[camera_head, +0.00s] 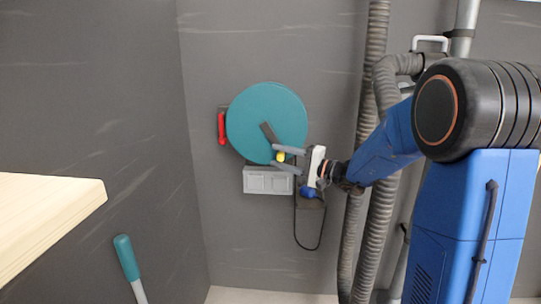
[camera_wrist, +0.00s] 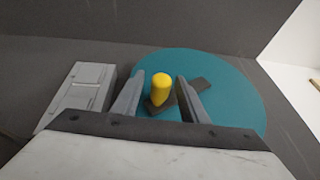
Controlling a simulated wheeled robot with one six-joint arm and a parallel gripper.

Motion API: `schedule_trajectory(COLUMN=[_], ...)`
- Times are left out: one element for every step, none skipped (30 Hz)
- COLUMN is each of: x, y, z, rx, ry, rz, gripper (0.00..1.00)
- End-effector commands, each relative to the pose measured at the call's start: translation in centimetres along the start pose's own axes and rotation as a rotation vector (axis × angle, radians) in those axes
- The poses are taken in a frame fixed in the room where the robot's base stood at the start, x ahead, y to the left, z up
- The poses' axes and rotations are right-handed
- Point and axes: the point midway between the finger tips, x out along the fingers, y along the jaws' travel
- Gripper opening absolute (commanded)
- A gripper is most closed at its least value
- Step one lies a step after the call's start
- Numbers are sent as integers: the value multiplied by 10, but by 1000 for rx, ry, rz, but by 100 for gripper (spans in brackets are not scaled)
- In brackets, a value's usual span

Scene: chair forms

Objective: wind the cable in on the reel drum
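The reel drum (camera_head: 258,112) is a teal disc on the dark wall; it also fills the middle of the wrist view (camera_wrist: 228,92). A dark crank arm (camera_head: 268,131) lies across its face and carries a yellow knob (camera_wrist: 160,88). My gripper (camera_head: 275,156) is open at the drum's lower right. In the wrist view its fingers (camera_wrist: 160,78) stand on either side of the knob, with a gap showing on both sides. A thin black cable (camera_head: 296,232) hangs in a loop below my gripper; its upper ends are partly hidden.
A grey socket box (camera_head: 262,181) sits just under the drum. A red handle (camera_head: 221,127) is at its left. Grey ribbed hoses (camera_head: 374,240) run down the wall at the right. A pale wooden tabletop (camera_head: 45,215) and a teal-gripped handle (camera_head: 127,258) are at the left.

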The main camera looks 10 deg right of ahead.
Motion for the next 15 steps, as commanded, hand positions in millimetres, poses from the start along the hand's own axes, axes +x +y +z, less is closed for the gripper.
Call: schedule_trajectory(x=[8, 12, 17, 21, 24, 28, 30, 32, 34, 36, 37, 38, 38, 39, 39], y=[0, 0, 0, 0, 0, 0, 0, 0, 0, 0, 0, 0, 0, 0, 0], z=[1, 1, 1, 1, 1, 1, 1, 0, 0, 0, 0, 0, 0, 0, 0], rx=[0, 0, 1, 1, 0, 0, 0, 0, 0, 0, 0, 0, 0, 0, 0], ry=[-3, -3, -2, -2, -2, -2, -2, -2, -1, -1, -1, -1, -1, -1, 0], rz=[0, -1, -1, 0, 0, 0, 0, -1, -1, -1, -1, -1, -1, -1, -1], gripper=[40, 40, 40, 40, 40, 40, 40, 40, 40, 40, 40, 40, 40, 40, 40])
